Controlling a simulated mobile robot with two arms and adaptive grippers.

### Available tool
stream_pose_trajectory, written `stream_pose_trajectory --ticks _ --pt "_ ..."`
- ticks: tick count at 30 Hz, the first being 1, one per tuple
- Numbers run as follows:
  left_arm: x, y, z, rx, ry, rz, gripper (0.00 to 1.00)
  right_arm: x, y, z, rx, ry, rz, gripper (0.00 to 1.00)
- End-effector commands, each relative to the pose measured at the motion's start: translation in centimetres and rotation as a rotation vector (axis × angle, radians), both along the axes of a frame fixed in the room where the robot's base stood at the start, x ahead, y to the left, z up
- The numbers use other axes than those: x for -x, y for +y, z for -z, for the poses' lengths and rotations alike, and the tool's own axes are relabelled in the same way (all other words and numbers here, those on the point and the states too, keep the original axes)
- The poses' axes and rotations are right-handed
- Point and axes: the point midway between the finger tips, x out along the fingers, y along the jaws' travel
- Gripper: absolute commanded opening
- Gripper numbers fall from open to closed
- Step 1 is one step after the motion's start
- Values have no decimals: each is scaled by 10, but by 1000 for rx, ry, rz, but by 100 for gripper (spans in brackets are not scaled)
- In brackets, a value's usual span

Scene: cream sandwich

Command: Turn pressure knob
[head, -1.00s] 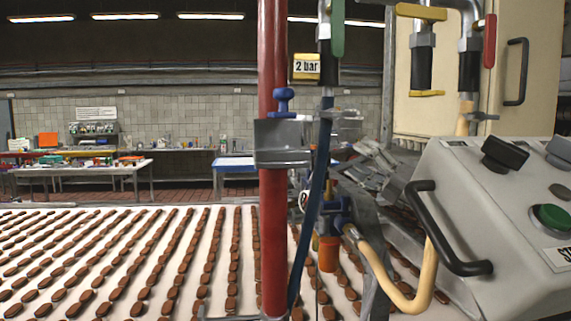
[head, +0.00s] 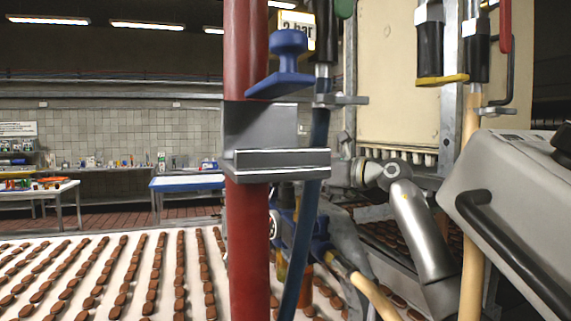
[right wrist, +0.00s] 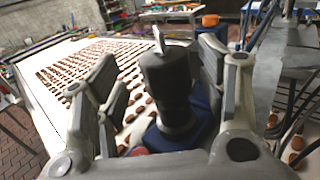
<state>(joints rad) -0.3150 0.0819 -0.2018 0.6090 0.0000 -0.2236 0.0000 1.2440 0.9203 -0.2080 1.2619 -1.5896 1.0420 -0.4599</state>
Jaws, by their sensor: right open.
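A dark cylindrical knob (right wrist: 166,80) on a blue body (right wrist: 190,125) fills the middle of the right wrist view. I take it to be the pressure knob. My right gripper (right wrist: 157,88) is open, with its fingers on either side of the knob. I cannot tell whether they touch it. A blue fitting with a round dial (head: 275,226) shows behind the red pipe, partly covered by a hose. My left gripper is not in view.
The red pipe (head: 246,240) carries the grey bracket (head: 275,160) and a blue clamp handle (head: 288,62). A dark blue hose (head: 306,235) hangs beside it. The control box (head: 510,185) stands at right. The conveyor (head: 65,285) with brown biscuits runs below.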

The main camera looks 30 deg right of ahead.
Motion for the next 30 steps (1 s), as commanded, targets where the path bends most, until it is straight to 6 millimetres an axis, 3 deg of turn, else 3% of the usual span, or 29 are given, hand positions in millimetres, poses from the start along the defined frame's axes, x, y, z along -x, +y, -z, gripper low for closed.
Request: stream_pose_trajectory --ticks 6,12,17,27,30 --pt "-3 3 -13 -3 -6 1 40 -24 12 -2 -2 0 -1 65" --pt "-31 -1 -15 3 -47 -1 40 -29 14 0 -1 0 1 65" --pt "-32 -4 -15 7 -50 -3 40 -29 14 0 -1 0 1 64" --pt "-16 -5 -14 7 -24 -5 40 -29 14 0 -2 0 1 20" --pt "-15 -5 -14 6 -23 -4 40 -29 14 0 -2 -1 2 19"
